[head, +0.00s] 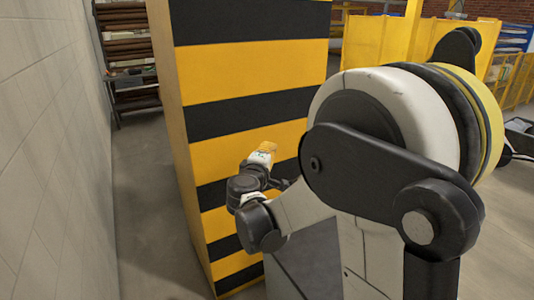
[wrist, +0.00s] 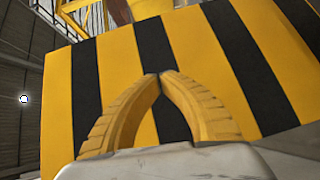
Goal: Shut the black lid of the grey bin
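My gripper (head: 263,150) is in front of the striped yellow-and-black block in the head view. In the wrist view its two yellow fingers (wrist: 160,77) meet at the tips, shut with nothing visible between them. My own arm covers much of the middle and right of the head view.
The tall yellow-and-black striped block (head: 250,65) stands close beyond my gripper and also fills much of the wrist view (wrist: 115,70). A pale wall (head: 50,130) runs along the left. Bare floor (head: 145,190) lies between them. A dark object (head: 521,127) is cut off at the right edge.

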